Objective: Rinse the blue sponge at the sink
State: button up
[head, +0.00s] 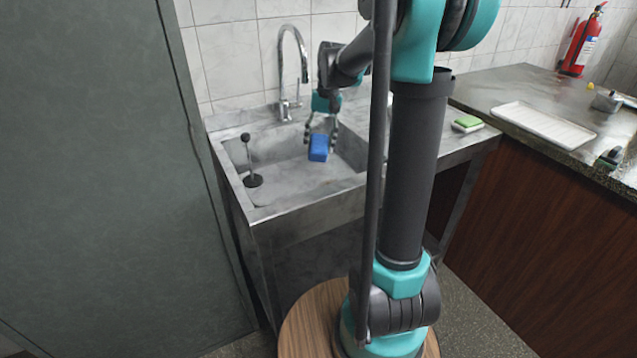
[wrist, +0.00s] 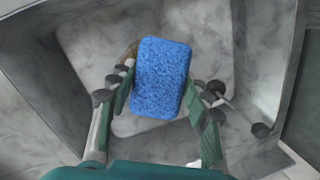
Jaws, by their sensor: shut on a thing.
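The blue sponge (head: 318,147) is held by my gripper (head: 321,127) over the basin of the grey stone sink (head: 285,207). In the wrist view the sponge (wrist: 160,78) sits between the two fingers of my gripper (wrist: 160,92), which is shut on it. The silver tap (head: 303,75) arches at the back of the sink, to the left of my gripper in the head view. Water is not visible from the spout.
A green and white sponge (head: 467,124) lies on the ledge at right. A white tray (head: 543,125) is on the right counter (head: 490,90). A fire extinguisher (head: 583,42) is behind.

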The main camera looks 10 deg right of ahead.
aim_at(318, 143)
jog(key=shift+r, duration=1.8)
jog(key=shift+r, duration=0.1)
dwell(0.8)
jog(key=shift+r, duration=1.9)
